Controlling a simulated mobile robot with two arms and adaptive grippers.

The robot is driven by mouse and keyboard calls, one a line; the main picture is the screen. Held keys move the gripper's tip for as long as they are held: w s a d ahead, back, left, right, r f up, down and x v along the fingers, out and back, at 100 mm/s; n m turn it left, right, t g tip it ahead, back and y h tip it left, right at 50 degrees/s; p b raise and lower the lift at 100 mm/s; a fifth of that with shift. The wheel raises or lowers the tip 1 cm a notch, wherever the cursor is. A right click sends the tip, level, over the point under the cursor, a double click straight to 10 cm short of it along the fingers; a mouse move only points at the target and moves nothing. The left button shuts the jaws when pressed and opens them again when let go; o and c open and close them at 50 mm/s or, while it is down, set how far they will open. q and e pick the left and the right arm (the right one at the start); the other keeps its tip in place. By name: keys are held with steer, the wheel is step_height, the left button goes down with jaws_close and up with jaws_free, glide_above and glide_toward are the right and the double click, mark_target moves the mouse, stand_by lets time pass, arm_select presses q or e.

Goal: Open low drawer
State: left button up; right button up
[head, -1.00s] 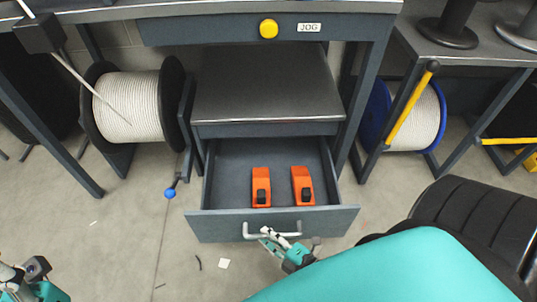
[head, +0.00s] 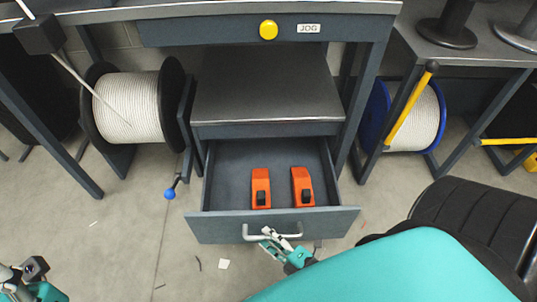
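The low drawer (head: 225,225) is pulled well out from under the grey cabinet top in the head view. Its silver bar handle (head: 252,236) is on the front panel. Two orange tools with black knobs, one on the left (head: 260,181) and one on the right (head: 300,178), lie inside. My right gripper (head: 271,240) is at the handle, its fingers overlapping the bar; whether they are closed on it is too small to tell. Part of my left arm and gripper (head: 34,268) shows at the bottom left corner, away from the drawer; its finger state is unclear.
A bench with a yellow button (head: 268,28) and a JOG label (head: 308,28) is above. A white cable reel (head: 132,107) stands left, with a blue-knobbed crank (head: 170,193); a blue-rimmed reel (head: 416,118) stands right.

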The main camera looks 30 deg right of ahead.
steer(key=v, duration=1.1)
steer(key=shift+s+r, duration=0.1)
steer(key=shift+r, duration=0.05)
